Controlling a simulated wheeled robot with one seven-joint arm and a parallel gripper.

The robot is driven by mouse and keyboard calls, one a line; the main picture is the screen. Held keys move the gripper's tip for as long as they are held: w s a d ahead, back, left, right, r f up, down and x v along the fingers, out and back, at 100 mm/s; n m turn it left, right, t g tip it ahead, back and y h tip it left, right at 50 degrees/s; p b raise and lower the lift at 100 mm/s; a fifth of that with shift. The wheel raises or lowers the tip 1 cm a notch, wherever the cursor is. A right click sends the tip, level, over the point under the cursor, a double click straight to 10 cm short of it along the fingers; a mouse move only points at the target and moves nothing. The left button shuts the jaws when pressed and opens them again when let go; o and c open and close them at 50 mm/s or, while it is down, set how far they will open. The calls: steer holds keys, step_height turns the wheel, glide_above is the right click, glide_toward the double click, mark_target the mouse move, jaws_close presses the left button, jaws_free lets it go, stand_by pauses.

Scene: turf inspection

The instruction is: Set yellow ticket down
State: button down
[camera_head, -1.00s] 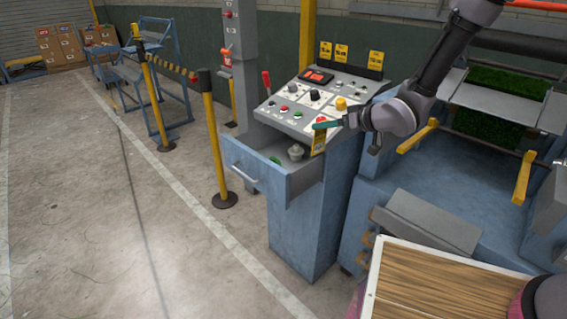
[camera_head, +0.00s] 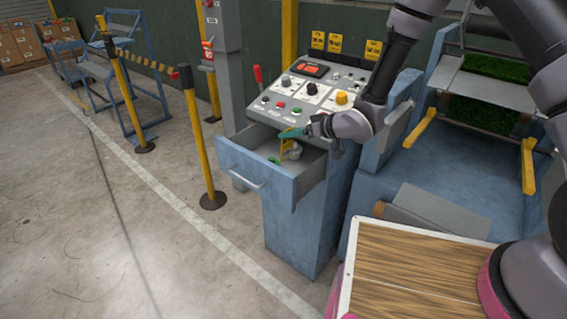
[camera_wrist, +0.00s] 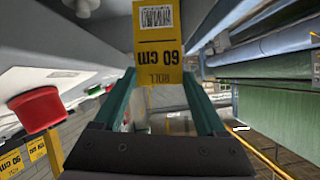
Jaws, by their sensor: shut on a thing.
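My gripper (camera_head: 291,133) is shut on a yellow ticket (camera_head: 286,148), which hangs down from the green fingertips over the open drawer. In the wrist view the ticket (camera_wrist: 158,60) reads "60 cm", has a white barcode label, and sits between the fingers (camera_wrist: 160,82). The blue-grey drawer (camera_head: 252,172) is pulled out from the console, below the control panel. Whether the ticket touches the drawer floor or the grey knob-shaped piece (camera_head: 295,153) cannot be told.
A small green item (camera_head: 273,160) lies in the drawer. The sloped control panel (camera_head: 310,95) with buttons and a red lever (camera_head: 257,74) rises behind it. Several yellow tickets (camera_head: 335,43) stand above the panel. A yellow barrier post (camera_head: 201,150) stands left of the drawer.

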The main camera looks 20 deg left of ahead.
step_height(320, 180, down, 10)
steer(key=shift+s+t, duration=0.15)
steer(key=shift+t, duration=0.15)
stand_by(0.4)
steer(key=shift+d, duration=0.1)
jaws_free()
steer(key=v, duration=1.2)
steer(key=shift+r, duration=0.25)
